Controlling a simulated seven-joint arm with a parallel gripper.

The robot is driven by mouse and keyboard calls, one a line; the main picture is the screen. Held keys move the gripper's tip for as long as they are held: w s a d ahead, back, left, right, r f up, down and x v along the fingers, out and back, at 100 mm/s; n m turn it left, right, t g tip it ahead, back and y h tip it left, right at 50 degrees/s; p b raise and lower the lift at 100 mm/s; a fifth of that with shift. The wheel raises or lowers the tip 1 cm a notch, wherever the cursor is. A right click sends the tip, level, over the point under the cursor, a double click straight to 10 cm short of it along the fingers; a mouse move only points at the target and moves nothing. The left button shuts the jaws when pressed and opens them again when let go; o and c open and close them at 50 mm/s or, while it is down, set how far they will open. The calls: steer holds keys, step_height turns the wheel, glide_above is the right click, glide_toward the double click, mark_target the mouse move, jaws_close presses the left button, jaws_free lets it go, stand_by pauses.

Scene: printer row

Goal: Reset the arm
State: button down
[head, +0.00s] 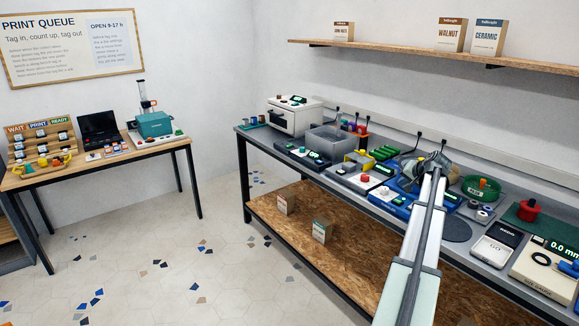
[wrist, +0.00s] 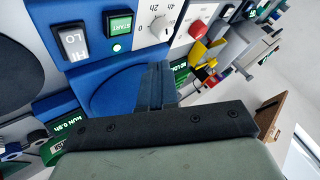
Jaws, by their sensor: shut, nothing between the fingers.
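My arm reaches from the bottom of the head view up to the bench, with my gripper (head: 425,172) over the blue device (head: 403,190). In the wrist view my gripper (wrist: 160,82) shows two dark fingers pressed together with nothing between them. They are above the round blue plate of that blue device (wrist: 92,14), beside its HI/LO rocker switch (wrist: 73,42), green START button (wrist: 118,25) and white dial (wrist: 157,27). I cannot tell whether the fingertips touch it. My arm hides part of the bench in the head view.
A wall shelf (head: 400,49) holds boxes. A second table (head: 105,165) stands left; open floor lies between.

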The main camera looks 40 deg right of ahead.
steer(key=w+a+f+n+g+y, duration=0.15)
steer(key=w+a+f, duration=0.35)
steer(key=a+f, duration=0.55)
steer(key=w+a+f+n+g+y, duration=0.1)
steer(key=w+a+f+y, duration=0.1)
steer(key=w+a+f, duration=0.6)
steer(key=s+a+f+n+g+y, duration=0.1)
steer(key=a+f+g, duration=0.1)
steer(key=a+f, duration=0.95)
steer(key=s+a+f+n+g+y, duration=0.1)
steer(key=a+f+n+y, duration=0.1)
steer(key=a+f, duration=0.95)
steer(key=s+a+f+n+g, duration=0.1)
steer(key=s+a+f+g, duration=0.15)
steer(key=s+a, duration=0.45)
steer(key=s+a+f+n+g, duration=0.15)
steer(key=a+f, duration=0.25)
steer(key=a, duration=0.6)
steer(key=s+a+f+n+g, duration=0.1)
steer(key=s+a+f, duration=0.4)
steer(key=a, duration=0.4)
steer(key=s+a+f+n+g+h, duration=0.1)
steer(key=s+a, duration=0.4)
steer(key=s, duration=0.6)
steer(key=s+a+f+n+g+h, duration=0.1)
steer(key=s+a+n+g, duration=0.2)
steer(key=s, duration=0.7)
steer(key=shift+s+a+f+n+g+h, duration=0.35)
steer(key=shift+s+a+n, duration=0.05)
steer(key=shift+a, duration=0.7)
